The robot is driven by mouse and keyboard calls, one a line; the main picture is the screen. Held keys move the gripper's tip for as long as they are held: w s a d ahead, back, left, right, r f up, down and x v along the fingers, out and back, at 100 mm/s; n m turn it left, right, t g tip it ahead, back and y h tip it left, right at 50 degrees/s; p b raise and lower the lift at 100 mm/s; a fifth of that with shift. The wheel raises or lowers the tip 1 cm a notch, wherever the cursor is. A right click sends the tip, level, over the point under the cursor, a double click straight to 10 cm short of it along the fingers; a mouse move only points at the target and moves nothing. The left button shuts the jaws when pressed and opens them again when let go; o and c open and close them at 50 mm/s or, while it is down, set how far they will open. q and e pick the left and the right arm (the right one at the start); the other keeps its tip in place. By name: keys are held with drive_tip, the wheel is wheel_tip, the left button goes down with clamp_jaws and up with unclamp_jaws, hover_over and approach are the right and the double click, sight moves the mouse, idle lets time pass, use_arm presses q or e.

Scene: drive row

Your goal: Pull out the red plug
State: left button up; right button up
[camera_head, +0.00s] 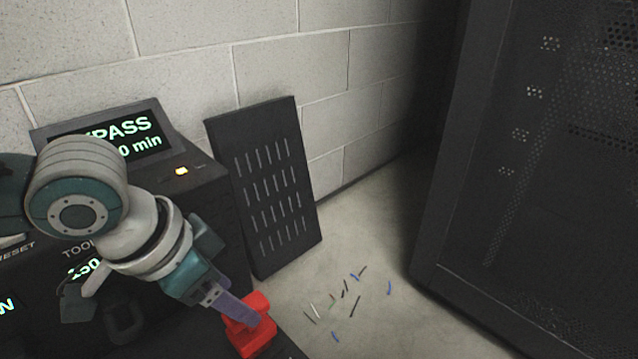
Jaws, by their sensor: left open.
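The red plug (256,338) is at the bottom centre, on the right edge of a dark console (215,205). My left gripper (240,310) comes down from the left, and its purple-grey finger overlaps the red plug in the picture. The gripper is open. Whether the finger touches the plug or only passes in front of it I cannot tell. The lower part of the plug's seat is cut off by the frame's bottom. My right gripper is not in view.
A lit display (118,137) stands on the console. A dark slotted panel (270,185) leans against the block wall (280,50). Several small wire scraps (355,305) lie on the floor. A tall black perforated cabinet (540,190) fills the right side.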

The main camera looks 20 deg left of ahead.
use_arm(q)
drive_tip(key=p+v, duration=0.4)
drive_tip(key=v, duration=0.3)
drive_tip(key=shift+r+p, duration=0.2)
drive_tip(key=shift+p, duration=0.15)
drive_tip(key=shift+r, duration=0.1)
